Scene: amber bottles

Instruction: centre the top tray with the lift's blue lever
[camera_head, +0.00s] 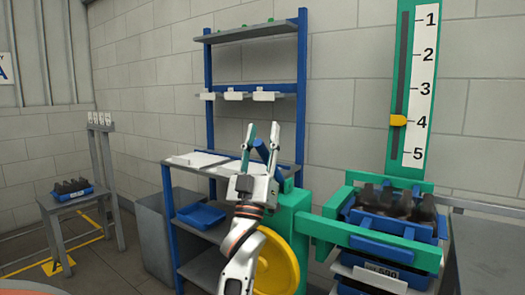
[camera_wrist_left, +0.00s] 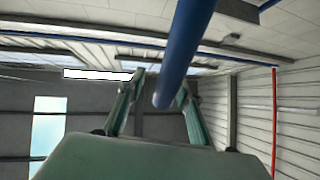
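The blue lever (camera_head: 262,150) of the lift shows between the fingers of my left gripper (camera_head: 263,128). In the left wrist view the blue lever (camera_wrist_left: 185,55) is a thick rod coming down from the top, nearer the right finger; a gap shows to the left finger. My left gripper is open around it; contact with the right finger cannot be told. The top tray (camera_head: 390,224) is blue, holds several dark bottles, and sits within the green lift frame (camera_head: 335,230) at the right. Whether it is centred cannot be told. My right gripper is not in view.
A yellow handwheel (camera_head: 277,262) is beside my left arm. The yellow pointer (camera_head: 398,120) stands near 4 on the scale. A blue-post shelf rack (camera_head: 306,90) stands behind; a small table (camera_head: 80,203) with another bottle tray is at the left.

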